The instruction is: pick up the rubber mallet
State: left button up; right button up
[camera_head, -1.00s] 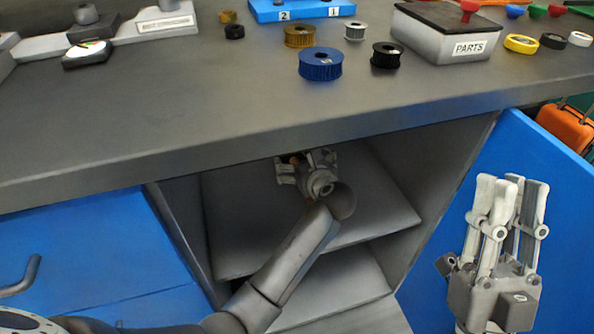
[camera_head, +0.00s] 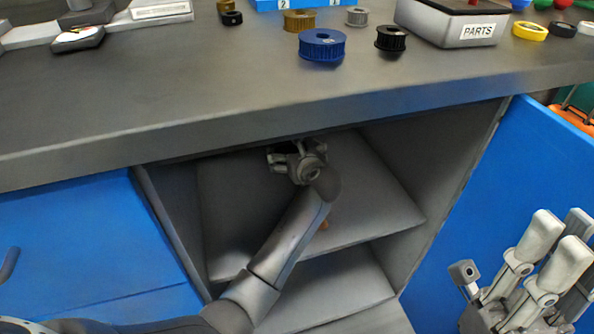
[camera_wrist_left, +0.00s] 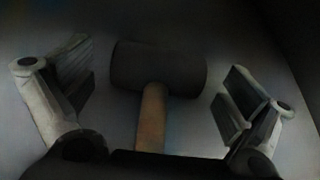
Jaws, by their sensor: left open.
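The rubber mallet lies on the upper shelf inside the open cabinet. In the left wrist view its dark head (camera_wrist_left: 158,68) is ahead between my fingers, and its wooden handle (camera_wrist_left: 152,118) runs back toward the gripper. My right gripper (camera_head: 560,240) stands at the lower right, fingers apart and empty.
The worktop (camera_head: 200,110) overhangs the cabinet closely above my left gripper. A shelf (camera_head: 380,210) and side walls enclose it. The open blue door (camera_head: 480,190) stands at the right. Pulleys, including a blue one (camera_head: 322,48), and a parts box (camera_head: 440,25) sit on top.

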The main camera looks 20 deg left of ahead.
pick_arm(q)
jog(key=c, duration=1.3)
jog(key=shift+r, duration=0.1)
